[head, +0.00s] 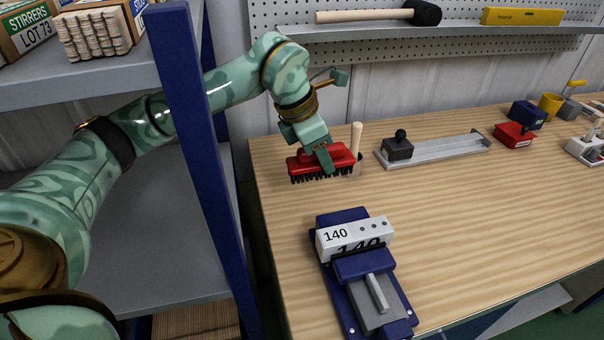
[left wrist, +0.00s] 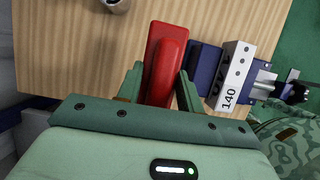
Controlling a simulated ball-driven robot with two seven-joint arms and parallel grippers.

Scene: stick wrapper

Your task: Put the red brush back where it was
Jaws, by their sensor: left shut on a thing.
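The red brush (head: 307,165) has black bristles pointing down. It is at the left part of the wooden workbench in the head view, and its red back and grip also show in the left wrist view (left wrist: 164,55). My left gripper (head: 327,163) is shut on the brush's grip, with one finger on each side of it in the left wrist view (left wrist: 159,84). I cannot tell whether the bristles touch the bench top. My right gripper is not in view.
A blue vise (head: 365,268) holding a white block marked 140 (head: 338,240) stands in front. A wooden handle (head: 355,137) stands upright right behind the brush. A grey rail fixture (head: 447,152) lies to the right. A blue post (head: 196,140) rises at left. The right bench middle is clear.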

